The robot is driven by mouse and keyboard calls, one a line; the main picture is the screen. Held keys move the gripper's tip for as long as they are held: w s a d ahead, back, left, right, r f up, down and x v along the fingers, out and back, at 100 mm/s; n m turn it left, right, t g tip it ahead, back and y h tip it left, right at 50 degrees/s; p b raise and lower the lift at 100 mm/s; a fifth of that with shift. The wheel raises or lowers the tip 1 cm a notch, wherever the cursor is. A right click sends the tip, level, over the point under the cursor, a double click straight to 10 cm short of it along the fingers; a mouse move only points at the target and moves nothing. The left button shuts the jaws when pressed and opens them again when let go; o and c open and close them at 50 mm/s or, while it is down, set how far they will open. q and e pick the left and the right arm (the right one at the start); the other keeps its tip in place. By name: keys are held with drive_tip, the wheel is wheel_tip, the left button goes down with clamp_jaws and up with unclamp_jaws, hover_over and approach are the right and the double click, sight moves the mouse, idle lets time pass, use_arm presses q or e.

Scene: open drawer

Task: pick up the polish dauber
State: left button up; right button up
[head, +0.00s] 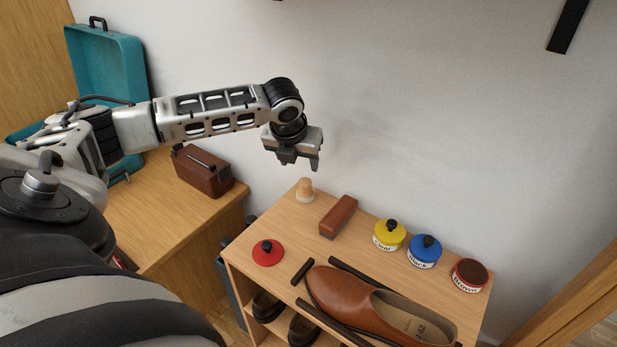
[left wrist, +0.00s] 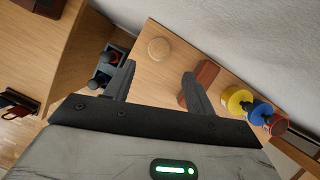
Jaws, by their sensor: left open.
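The polish dauber (head: 305,190), a small pale wooden knob with a whitish base, stands upright at the back left corner of the shelf top (head: 272,225). In the left wrist view the dauber (left wrist: 158,47) is a round tan disc beyond the fingertips, roughly between them across the picture. My left gripper (head: 299,164) is above the dauber, pointing down, apart from it. Its fingers (left wrist: 158,73) are open with nothing between them. My right gripper is not in view.
A brown brush (head: 338,215) lies right of the dauber. A red lid (head: 267,252) and a brown shoe (head: 375,303) are nearer. The wall (head: 430,120) is close behind.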

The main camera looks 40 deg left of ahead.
sight(305, 181)
use_arm(q)
drive_tip(key=b+x, duration=0.1)
drive_tip(key=x, duration=0.5)
drive_tip(key=shift+d, duration=0.1)
drive_tip(key=b+x, duration=0.1)
drive_tip(key=x, duration=0.3)
drive_tip(key=shift+w+f, duration=0.15)
drive_tip(key=shift+f, duration=0.2)
drive_tip(key=shift+w+f+b, duration=0.1)
drive_tip(key=shift+f+b, duration=0.2)
drive_tip(key=c, duration=1)
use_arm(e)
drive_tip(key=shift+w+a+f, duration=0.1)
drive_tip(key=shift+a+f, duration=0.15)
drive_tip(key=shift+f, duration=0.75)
